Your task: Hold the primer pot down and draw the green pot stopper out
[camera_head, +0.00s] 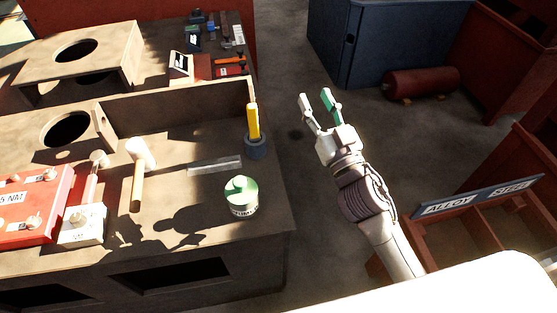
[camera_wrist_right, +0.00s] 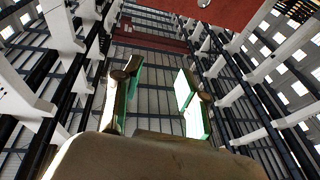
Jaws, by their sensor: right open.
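The primer pot (camera_head: 241,207) is a small white and green pot with dark lettering, standing upright near the front right of the bench. The green stopper (camera_head: 240,186) sits in its top. My right gripper (camera_head: 316,98) is open and empty, off the bench's right side, beyond the pot and apart from it. In the right wrist view its two green-padded fingers (camera_wrist_right: 158,95) stand apart with nothing between them. My left gripper is not in view.
A yellow-handled tool stands in a dark cup (camera_head: 256,146) at the bench's right edge. A mallet (camera_head: 139,172), a clear strip (camera_head: 214,166) and a red box (camera_head: 30,205) lie left of the pot. A rack marked alloy steel (camera_head: 458,198) stands at right.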

